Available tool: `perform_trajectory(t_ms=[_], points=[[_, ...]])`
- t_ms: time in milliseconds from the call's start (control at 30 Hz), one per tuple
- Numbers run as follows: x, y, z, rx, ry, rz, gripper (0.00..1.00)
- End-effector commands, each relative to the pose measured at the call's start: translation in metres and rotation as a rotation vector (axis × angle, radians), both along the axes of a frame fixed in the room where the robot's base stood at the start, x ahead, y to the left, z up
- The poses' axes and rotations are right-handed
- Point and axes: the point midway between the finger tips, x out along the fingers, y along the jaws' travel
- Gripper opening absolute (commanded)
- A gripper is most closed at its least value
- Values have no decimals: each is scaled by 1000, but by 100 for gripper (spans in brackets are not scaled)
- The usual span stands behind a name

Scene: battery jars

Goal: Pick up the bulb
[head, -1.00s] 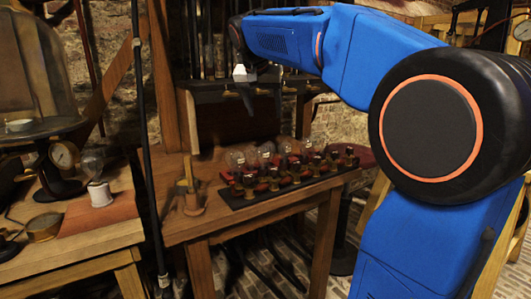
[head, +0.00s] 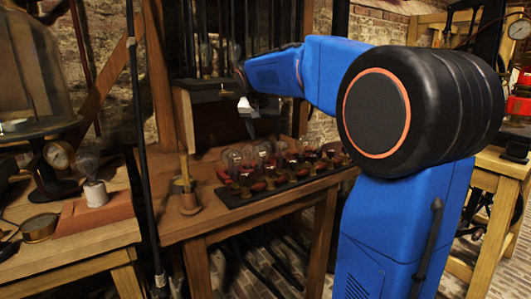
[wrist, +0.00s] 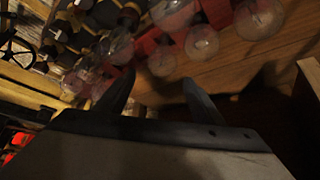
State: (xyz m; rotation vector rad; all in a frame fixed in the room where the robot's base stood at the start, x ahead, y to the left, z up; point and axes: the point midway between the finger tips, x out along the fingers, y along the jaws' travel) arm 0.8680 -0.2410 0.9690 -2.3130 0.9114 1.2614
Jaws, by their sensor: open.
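Several clear glass bulbs (head: 232,158) stand in red and brass holders on a dark rack (head: 240,201) on the middle wooden table. Another bulb (head: 90,165) stands in a white socket on the left table. My gripper (head: 252,130) hangs above the back of the rack, fingers pointing down, apart from the bulbs. In the wrist view my gripper's two dark fingers (wrist: 158,79) are spread with nothing between them. Bulbs, including a near one (wrist: 201,42) and one farther right (wrist: 261,18), show beyond the fingertips. I cannot tell which bulb the task means.
A wooden pot with a brush (head: 190,202) stands left of the rack. A dark pole (head: 145,150) rises between the two tables. A glass dome (head: 30,65) and a gauge (head: 59,155) are at the left.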

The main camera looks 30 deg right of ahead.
Motion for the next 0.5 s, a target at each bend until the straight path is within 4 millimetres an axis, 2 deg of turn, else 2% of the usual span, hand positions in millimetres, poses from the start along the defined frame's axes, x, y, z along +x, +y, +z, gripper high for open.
perform_trajectory(t_ms=[233, 500], points=[[14, -11, -29, 0, 3, -1, 61], [17, -13, -34, 1, 1, 0, 61]])
